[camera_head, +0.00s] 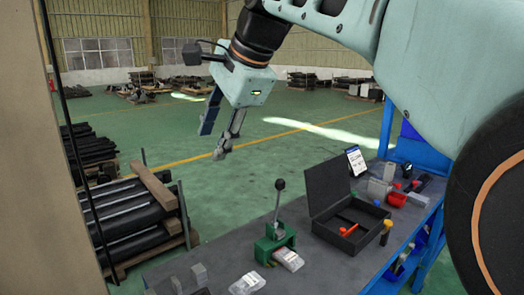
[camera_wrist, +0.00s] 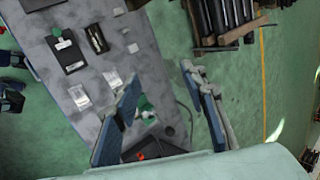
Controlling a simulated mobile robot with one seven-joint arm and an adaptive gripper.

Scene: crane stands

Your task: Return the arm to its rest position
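My gripper (camera_head: 213,143) hangs from my raised arm in the head view, with its fingers pointing down over the green floor behind the workbench. The two fingers are apart with nothing between them. In the wrist view my gripper (camera_wrist: 161,75) also shows open and empty, its blue-padded fingers spread in front of the grey workbench top (camera_wrist: 75,20). The gripper is clear of the bench and the objects on it. Part of the bench is hidden by the fingers and my gripper body.
An open black box (camera_head: 345,215) with a red item stands on the bench. Beside it are a green lever device (camera_head: 275,240), a phone-like display (camera_head: 356,160) and small parts. Stacked dark bars (camera_head: 130,215) stand left of the bench. Open floor lies behind.

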